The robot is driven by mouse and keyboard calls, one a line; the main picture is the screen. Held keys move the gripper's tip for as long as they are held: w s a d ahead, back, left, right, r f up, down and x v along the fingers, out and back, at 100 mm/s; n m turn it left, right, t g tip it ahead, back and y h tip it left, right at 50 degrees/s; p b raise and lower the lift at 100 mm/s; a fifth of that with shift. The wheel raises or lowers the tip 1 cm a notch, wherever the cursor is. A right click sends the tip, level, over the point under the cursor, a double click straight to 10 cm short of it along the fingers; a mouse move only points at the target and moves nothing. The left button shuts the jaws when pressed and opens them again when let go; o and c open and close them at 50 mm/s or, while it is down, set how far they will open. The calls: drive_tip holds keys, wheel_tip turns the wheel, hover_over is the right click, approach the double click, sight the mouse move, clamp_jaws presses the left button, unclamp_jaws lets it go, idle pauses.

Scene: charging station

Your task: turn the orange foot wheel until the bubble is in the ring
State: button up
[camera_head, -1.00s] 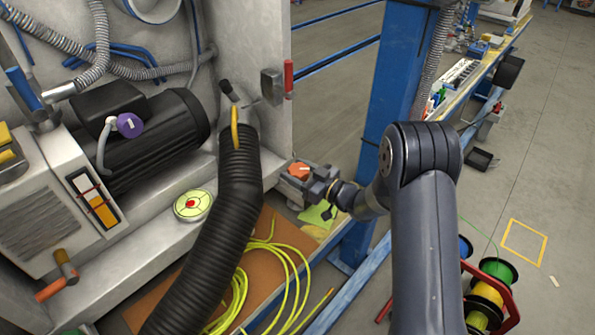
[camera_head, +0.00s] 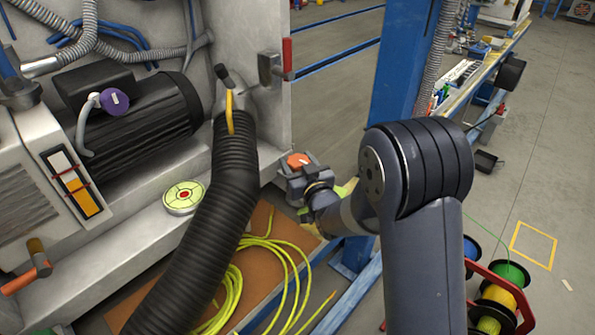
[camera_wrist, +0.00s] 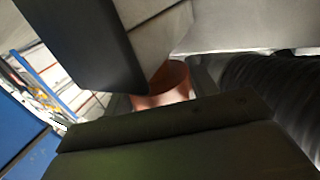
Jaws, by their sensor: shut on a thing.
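The orange foot wheel (camera_head: 298,159), with a pale mark on its top, is at the front corner of the grey machine base. My gripper (camera_head: 297,175) is shut on it. The wrist view shows the orange side of the wheel (camera_wrist: 167,83) between my dark gripper fingers (camera_wrist: 150,92), which hide much of it. The round yellow-green level (camera_head: 172,205) lies on the ledge left of the black hose. A red spot (camera_head: 184,195) shows about at its middle. The ring and bubble are too small to tell apart surely.
A thick black ribbed hose (camera_head: 205,230) runs between the level and my gripper. Yellow cable (camera_head: 285,262) lies coiled on the brown board below. A blue post (camera_head: 398,70) stands behind my arm. Cable spools (camera_head: 495,290) stand at right.

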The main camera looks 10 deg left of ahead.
drive_tip(key=shift+f+m+t+h+b, duration=0.1)
drive_tip(key=shift+m+t+h+b, duration=0.3)
drive_tip(key=shift+m+h+b, duration=0.35)
drive_tip(key=shift+h, duration=0.35)
drive_tip(key=o, duration=0.9)
drive_tip(key=shift+o, duration=0.2)
drive_tip(key=shift+r+p, duration=0.2)
drive_tip(key=shift+p, duration=0.2)
